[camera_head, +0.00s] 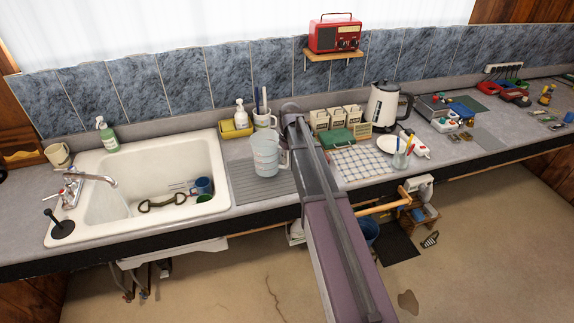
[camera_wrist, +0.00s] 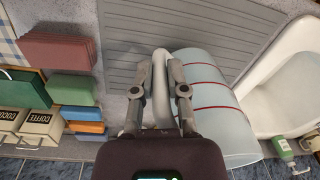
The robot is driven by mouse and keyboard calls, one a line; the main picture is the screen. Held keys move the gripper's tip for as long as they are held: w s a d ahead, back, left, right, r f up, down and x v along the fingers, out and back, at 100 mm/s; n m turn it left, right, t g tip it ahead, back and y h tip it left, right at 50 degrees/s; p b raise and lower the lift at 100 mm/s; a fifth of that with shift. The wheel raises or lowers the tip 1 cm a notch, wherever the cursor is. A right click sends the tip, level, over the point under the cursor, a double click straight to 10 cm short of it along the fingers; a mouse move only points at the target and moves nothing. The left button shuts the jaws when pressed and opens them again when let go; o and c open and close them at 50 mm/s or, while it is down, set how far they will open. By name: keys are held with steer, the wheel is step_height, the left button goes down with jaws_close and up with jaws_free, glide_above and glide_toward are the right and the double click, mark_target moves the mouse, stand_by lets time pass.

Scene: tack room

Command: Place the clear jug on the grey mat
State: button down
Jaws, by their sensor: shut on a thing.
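The clear jug (camera_head: 266,156), pale blue with red lines in the wrist view (camera_wrist: 213,100), is upright in the head view, over the grey ridged mat (camera_head: 240,190). My gripper (camera_wrist: 160,72) is shut on the jug's handle, with a finger on each side of it. The jug's body is to the right of my fingers in the wrist view. The mat (camera_wrist: 165,30) lies beyond the fingertips there. I cannot tell whether the jug's base touches the mat. My arm hides most of the gripper and the mat's right edge in the head view.
The white sink (camera_head: 220,165) is left of the mat. A white cup with pens (camera_head: 264,121) and a yellow caddy (camera_head: 236,130) stand behind the jug. Canisters (camera_head: 336,119), a green box (camera_head: 335,139) and a checked cloth (camera_head: 360,163) lie to the right.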

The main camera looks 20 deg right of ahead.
steer(key=shift+w+f+b, duration=0.2)
steer(key=shift+f+b, duration=0.7)
steer(key=shift+w+f+b, duration=0.15)
steer(key=shift+f+b, duration=0.7)
steer(key=shift+f, duration=0.05)
steer(key=shift+s, duration=0.1)
steer(key=c, duration=0.7)
jaws_free()
steer(key=shift+o, duration=0.2)
steer(key=shift+r, duration=0.2)
step_height(320, 180, up, 12)
steer(key=p, duration=1.2)
steer(key=shift+d+f, duration=0.2)
steer(key=shift+d, duration=0.15)
